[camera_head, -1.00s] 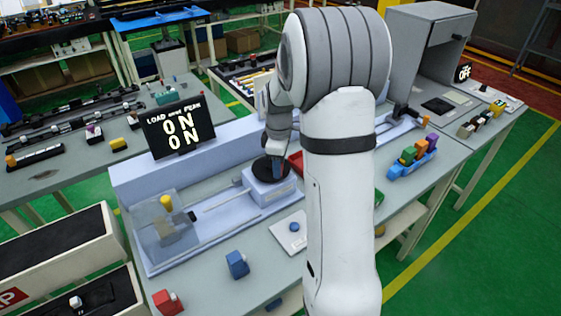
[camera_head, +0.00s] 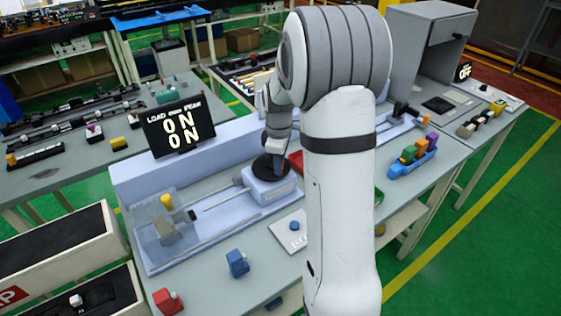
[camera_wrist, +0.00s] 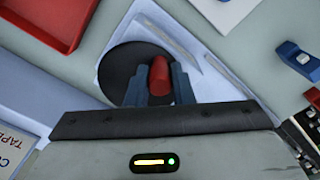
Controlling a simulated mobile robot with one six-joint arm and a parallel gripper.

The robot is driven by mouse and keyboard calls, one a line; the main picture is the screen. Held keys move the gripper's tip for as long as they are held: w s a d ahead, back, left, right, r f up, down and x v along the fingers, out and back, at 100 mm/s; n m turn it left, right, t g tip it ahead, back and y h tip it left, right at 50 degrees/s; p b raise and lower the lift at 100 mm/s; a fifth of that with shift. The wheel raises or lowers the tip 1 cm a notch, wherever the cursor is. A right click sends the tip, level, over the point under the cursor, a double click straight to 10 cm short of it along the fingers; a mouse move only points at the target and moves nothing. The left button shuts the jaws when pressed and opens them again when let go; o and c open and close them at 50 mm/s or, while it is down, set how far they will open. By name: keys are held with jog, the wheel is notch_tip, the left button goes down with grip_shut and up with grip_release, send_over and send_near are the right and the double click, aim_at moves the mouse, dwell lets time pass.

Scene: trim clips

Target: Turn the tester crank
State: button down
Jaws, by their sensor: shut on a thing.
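The tester (camera_head: 150,262) is a pale blue bench unit on the grey table. My gripper (camera_wrist: 160,82) is shut on the red handle, one blue finger on each side. In the head view my gripper (camera_head: 274,165) is over the disc, and my arm hides part of the tester. A rod runs from the crank block to a clear-covered chamber (camera_head: 165,225) with a yellow-topped piece.
A blue clip (camera_head: 237,263) and a red clip (camera_head: 167,301) lie on the table in front. A red tray (camera_wrist: 50,20) is near the disc. A rack of coloured clips (camera_head: 412,160) stands to the right.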

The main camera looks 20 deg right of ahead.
aim_at(257, 169)
jog(key=shift+a+m, duration=0.1)
jog(key=shift+m, duration=0.2)
jog(key=a+m+b, duration=0.1)
jog(key=m, duration=0.3)
jog(key=shift+w+a+b, duration=0.1)
jog(key=shift+a+b, duration=0.25)
jog(key=m, duration=0.1)
jog(key=a+m, duration=0.1)
jog(key=m, duration=0.1)
jog(key=m+b, duration=0.1)
jog(key=shift+w+a+m, duration=0.3)
jog(key=shift+w+m, duration=0.1)
jog(key=m, duration=0.1)
jog(key=w+a+m, duration=0.1)
jog(key=m, duration=0.3)
jog(key=shift+w+a, duration=0.15)
jog(key=shift+w, duration=0.15)
jog(key=shift+w+a+r+m+b, duration=0.1)
jog(key=shift+w+m, duration=0.2)
jog(key=shift+m, duration=0.55)
jog(key=shift+w+a+f+m+b, duration=0.15)
jog(key=shift+w+m, duration=0.15)
jog(key=shift+m, duration=0.6)
jog(key=shift+w+d+r+m+b, duration=0.15)
jog(key=shift+w+m, duration=0.15)
jog(key=shift+m, duration=0.55)
jog(key=shift+a, duration=0.1)
jog(key=c, duration=1.3)
grip_release()
jog(key=shift+o, duration=0.2)
